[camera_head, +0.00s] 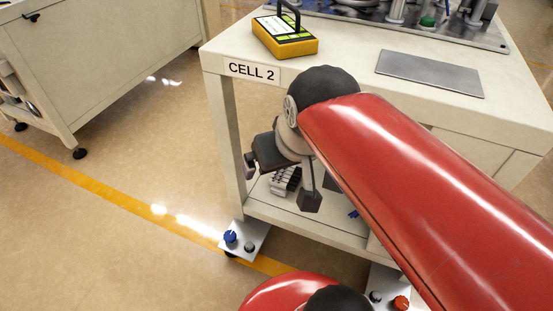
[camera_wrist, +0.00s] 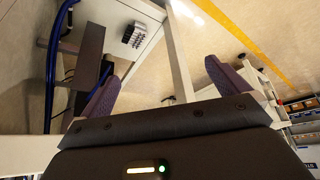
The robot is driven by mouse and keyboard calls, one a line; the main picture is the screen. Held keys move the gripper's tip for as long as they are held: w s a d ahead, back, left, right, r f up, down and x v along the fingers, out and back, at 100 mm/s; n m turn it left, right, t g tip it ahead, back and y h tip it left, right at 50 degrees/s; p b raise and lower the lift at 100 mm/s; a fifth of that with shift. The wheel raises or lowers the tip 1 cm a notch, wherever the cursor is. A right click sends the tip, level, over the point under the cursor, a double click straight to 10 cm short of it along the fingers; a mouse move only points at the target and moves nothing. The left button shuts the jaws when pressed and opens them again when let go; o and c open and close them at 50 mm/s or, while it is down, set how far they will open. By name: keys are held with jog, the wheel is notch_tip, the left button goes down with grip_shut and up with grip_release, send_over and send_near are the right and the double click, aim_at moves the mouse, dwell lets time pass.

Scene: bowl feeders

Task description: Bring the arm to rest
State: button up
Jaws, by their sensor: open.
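My gripper (camera_head: 281,183) is at the left front of the white Cell 2 cart (camera_head: 350,35), below the level of its top. Its two fingers are spread apart, with nothing seen between them. In the wrist view my gripper (camera_wrist: 166,90) shows two purplish fingers wide apart. My red arm crosses the right half of the head view and hides part of the cart's front and lower shelf.
A yellow-and-black handled case (camera_head: 285,45) and a flat grey plate (camera_head: 430,74) lie on the cart top. Metal fittings stand on a base plate (camera_head: 400,22) behind. A white cabinet (camera_head: 100,65) stands left, with open floor (camera_head: 130,150) between.

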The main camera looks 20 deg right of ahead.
jog(key=f, duration=0.1)
jog(key=s+f, duration=0.2)
jog(key=shift+s+a+p, duration=0.2)
jog(key=shift+a+p, duration=0.05)
jog(key=shift+p, duration=0.1)
dwell(0.9)
